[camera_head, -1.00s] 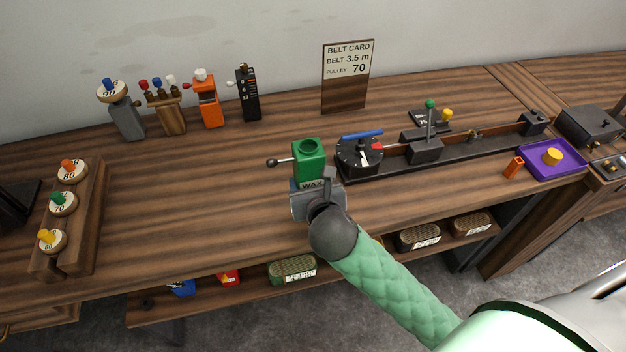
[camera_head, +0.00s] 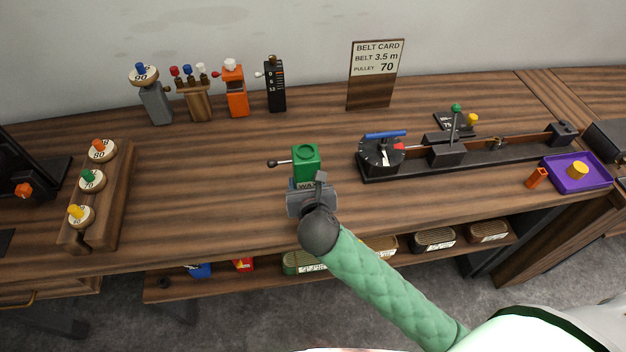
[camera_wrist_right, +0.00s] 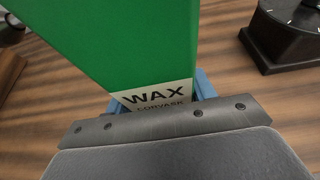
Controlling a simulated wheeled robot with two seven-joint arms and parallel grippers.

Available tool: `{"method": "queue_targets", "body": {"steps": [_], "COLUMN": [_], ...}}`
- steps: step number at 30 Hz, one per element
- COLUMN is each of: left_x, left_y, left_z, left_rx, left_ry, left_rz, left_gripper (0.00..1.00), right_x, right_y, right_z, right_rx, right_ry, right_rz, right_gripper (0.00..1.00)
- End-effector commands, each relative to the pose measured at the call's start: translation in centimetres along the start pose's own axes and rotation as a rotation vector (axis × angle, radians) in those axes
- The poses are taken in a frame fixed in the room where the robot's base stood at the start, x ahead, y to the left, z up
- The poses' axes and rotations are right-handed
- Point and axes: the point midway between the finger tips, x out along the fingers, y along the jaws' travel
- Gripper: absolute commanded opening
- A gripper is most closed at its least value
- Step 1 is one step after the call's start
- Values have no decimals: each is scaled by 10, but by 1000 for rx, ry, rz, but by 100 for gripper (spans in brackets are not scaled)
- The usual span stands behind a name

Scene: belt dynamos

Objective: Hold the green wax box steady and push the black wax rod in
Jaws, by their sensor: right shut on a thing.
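My right gripper (camera_head: 311,186) is shut on the lower part of the wax box. In the right wrist view the green box (camera_wrist_right: 145,45) fills the upper middle, its label just above the gripper's grey edge. I cannot tell whether the box touches the bench. My left gripper is not in view.
A black dial (camera_head: 381,155) and belt track stand to the right of the box. A wooden pulley rack (camera_head: 115,200) is at the left. Several small devices, including an orange one (camera_head: 235,90), and a belt card (camera_head: 376,75) stand behind. The bench left of the box is clear.

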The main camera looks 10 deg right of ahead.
Motion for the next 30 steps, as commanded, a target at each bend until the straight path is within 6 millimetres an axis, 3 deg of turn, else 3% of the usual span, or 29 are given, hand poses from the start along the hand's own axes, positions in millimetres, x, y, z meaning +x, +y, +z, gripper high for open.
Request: {"method": "queue_targets", "body": {"steps": [21,30], "left_x": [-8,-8], "left_y": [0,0], "left_z": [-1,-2], "left_rx": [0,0], "left_ry": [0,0], "left_rz": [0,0], "left_gripper": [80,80], "right_x": [35,38], "right_y": [35,38], "right_z": [-23,-25], "right_rx": [1,1], "right_ry": [-1,-1], "right_rz": [1,1], "right_gripper": [17,17]}}
